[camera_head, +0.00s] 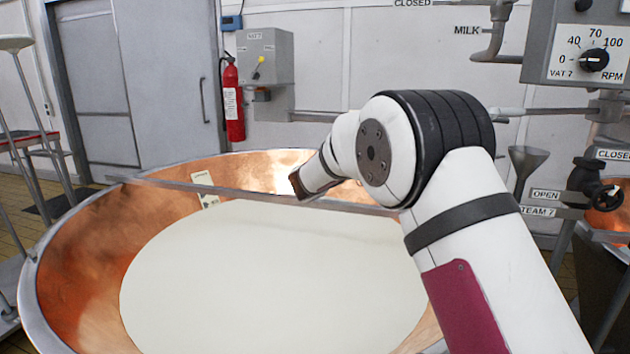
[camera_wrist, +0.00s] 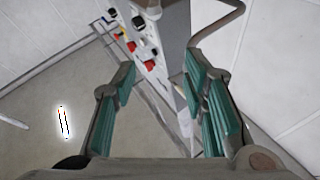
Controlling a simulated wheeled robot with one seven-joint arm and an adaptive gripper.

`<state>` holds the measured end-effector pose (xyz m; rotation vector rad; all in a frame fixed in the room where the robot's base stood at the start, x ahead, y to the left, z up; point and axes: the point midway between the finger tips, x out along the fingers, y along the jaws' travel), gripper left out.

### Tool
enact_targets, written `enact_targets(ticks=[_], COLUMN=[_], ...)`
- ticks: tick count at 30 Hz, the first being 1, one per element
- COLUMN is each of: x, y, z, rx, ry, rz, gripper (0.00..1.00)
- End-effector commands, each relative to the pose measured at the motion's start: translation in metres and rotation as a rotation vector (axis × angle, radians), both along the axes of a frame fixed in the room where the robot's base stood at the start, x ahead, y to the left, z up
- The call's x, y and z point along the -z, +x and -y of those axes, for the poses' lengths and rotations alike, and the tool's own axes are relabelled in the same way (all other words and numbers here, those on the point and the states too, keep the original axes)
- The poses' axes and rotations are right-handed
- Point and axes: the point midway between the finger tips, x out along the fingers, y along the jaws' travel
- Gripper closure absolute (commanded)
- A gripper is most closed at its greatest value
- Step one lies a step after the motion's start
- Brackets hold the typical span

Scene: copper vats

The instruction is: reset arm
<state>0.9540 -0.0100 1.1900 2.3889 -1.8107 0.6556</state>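My arm reaches in from the right in the head view and bends over the copper vat (camera_head: 75,252), which holds a pale, milky liquid (camera_head: 270,280). The far end of the arm points away over the vat's far side, and the fingers cannot be made out there. In the wrist view my gripper (camera_wrist: 160,85) has its two green-padded fingers spread apart. Nothing is held between them. Beyond the fingers a grey control panel (camera_wrist: 150,55) with red and black knobs shows some distance off.
A metal bar (camera_head: 160,184) crosses the vat. A red fire extinguisher (camera_head: 233,105) and a grey switch box (camera_head: 264,55) are on the back wall. A dial box (camera_head: 560,65), pipes and a valve (camera_head: 597,185) stand at right.

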Motion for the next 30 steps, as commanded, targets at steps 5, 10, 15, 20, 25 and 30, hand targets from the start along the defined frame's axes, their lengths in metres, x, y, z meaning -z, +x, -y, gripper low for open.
enact_targets(ticks=[5, 10, 15, 20, 25, 30], x=[-0.018, -0.036, -0.061, -0.09, -0.129, -0.153], y=[0.007, 0.015, 0.024, 0.03, 0.027, 0.001], z=[0.006, 0.009, 0.013, 0.012, 0.001, -0.022], rx=[-0.078, -0.17, -0.3, -0.465, -0.718, -0.998], ry=[0.009, 0.019, 0.034, 0.055, 0.091, 0.152], rz=[0.006, 0.009, 0.009, -0.005, -0.057, -0.182], gripper=[0.6, 0.6, 0.6, 0.6, 0.6, 0.6])
